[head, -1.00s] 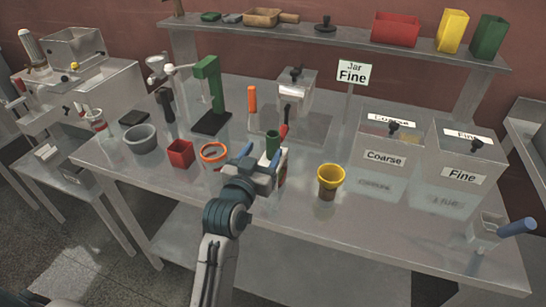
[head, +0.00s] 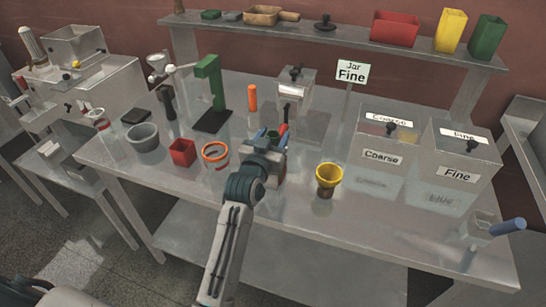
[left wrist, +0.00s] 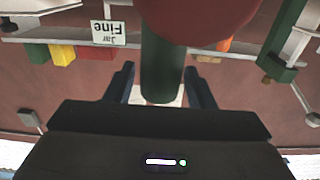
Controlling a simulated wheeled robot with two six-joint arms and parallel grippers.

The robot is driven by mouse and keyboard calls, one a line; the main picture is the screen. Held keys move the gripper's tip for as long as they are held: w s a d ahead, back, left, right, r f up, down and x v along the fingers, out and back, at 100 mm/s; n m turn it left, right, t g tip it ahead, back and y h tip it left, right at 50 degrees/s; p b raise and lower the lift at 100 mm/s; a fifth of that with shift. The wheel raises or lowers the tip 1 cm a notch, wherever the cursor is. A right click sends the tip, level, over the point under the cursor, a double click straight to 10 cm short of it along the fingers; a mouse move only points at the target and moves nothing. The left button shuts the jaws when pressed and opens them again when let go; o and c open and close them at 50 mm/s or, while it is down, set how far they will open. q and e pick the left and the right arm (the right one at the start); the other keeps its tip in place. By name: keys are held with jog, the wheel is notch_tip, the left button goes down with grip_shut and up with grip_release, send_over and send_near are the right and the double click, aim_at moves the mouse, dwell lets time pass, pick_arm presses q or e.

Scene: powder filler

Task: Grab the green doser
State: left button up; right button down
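My left gripper (head: 273,137) is over the front middle of the table, at the doser. In the left wrist view, which is upside down, its two dark fingers (left wrist: 160,88) stand apart on either side of the green cylinder. A gap shows at the left finger; contact at the right finger is unclear. A large red rounded thing (left wrist: 200,14) covers part of the cylinder. My right gripper is not in view.
A yellow-rimmed cup (head: 328,176) stands right of the gripper, and a jar with an orange rim (head: 214,155) and a red box (head: 182,152) stand left. Behind are an orange cylinder (head: 252,98) and a green stand (head: 211,85). Labelled bins (head: 385,145) are farther right.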

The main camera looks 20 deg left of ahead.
pick_arm(q)
grip_shut()
jog(key=shift+r, duration=0.1)
